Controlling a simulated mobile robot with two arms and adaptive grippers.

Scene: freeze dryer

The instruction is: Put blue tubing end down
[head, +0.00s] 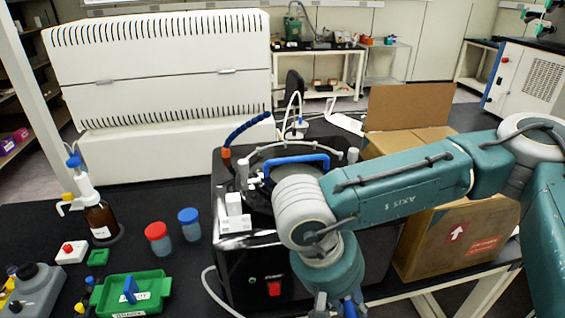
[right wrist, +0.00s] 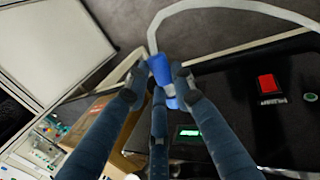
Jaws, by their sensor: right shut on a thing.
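My right gripper (head: 340,304) is at the bottom of the head view, low in front of the black freeze dryer (head: 240,270), and mostly hidden by its own arm. In the right wrist view its fingers (right wrist: 162,88) are shut on the blue tubing end (right wrist: 159,70). A pale tube (right wrist: 185,8) runs from this end and curves up and to the right. In the head view a pale tube (head: 209,285) loops at the dryer's lower left; its far part leaves the frame. My left gripper is not in view.
A red switch (head: 274,288) is on the dryer's front. A cardboard box (head: 450,235) stands to the right. Red-capped (head: 157,238) and blue-capped (head: 190,224) jars, a brown bottle (head: 100,220) and a green tray (head: 112,290) stand on the black bench to the left.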

